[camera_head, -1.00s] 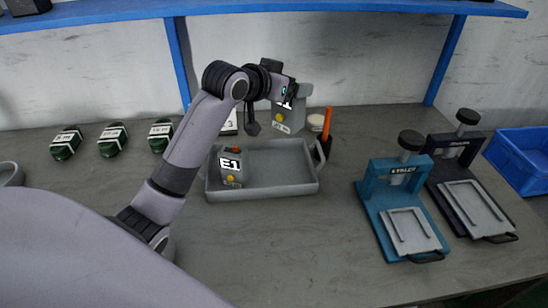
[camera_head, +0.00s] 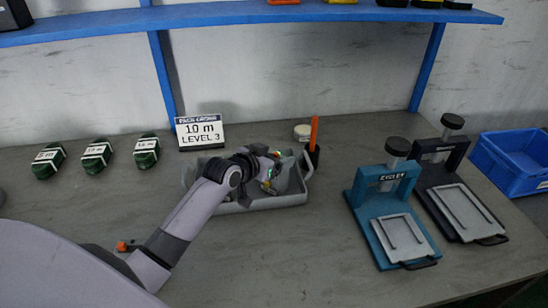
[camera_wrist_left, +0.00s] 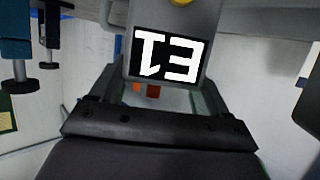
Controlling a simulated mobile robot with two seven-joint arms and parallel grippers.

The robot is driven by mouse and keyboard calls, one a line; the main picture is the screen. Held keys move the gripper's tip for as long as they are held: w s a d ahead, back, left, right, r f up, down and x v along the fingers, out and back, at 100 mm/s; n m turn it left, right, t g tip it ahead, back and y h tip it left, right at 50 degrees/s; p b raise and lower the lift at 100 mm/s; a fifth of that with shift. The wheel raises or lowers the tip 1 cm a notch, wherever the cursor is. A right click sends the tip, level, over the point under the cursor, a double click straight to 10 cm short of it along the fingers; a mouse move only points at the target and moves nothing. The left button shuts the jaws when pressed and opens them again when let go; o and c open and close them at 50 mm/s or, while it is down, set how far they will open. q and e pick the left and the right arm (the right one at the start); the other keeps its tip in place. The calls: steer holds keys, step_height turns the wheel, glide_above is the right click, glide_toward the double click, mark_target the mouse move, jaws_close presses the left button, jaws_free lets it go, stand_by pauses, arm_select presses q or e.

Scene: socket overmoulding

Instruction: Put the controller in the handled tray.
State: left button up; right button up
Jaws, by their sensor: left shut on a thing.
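The handled tray (camera_head: 262,203) is a grey, shallow tray on the bench, with a handle at each end. My left gripper (camera_head: 268,170) is over the right half of the tray, low and seemingly within its walls. It is shut on a controller (camera_wrist_left: 168,56), a grey box with a black-and-white display that appears upside down in the left wrist view and a yellow button. My arm covers the tray's left part and most of the held controller in the head view. I cannot tell whether the controller touches the tray floor. My right gripper is not in view.
A sign reading 10 m LEVEL 3 (camera_head: 200,132) stands behind the tray. An orange-handled tool (camera_head: 314,133) in a dark holder is at its right rear. Several green items (camera_head: 97,156) lie left. A blue press (camera_head: 392,215), a dark press (camera_head: 455,190) and a blue bin (camera_head: 515,160) are right.

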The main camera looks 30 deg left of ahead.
arm_select(q)
steer(key=shift+f, duration=0.15)
steer(key=o, duration=1.4)
steer(key=shift+r, duration=0.2)
steer(key=v, duration=1.2)
steer(key=shift+p, duration=0.35)
steer(key=shift+s+f, duration=0.1)
steer(key=shift+f, duration=0.1)
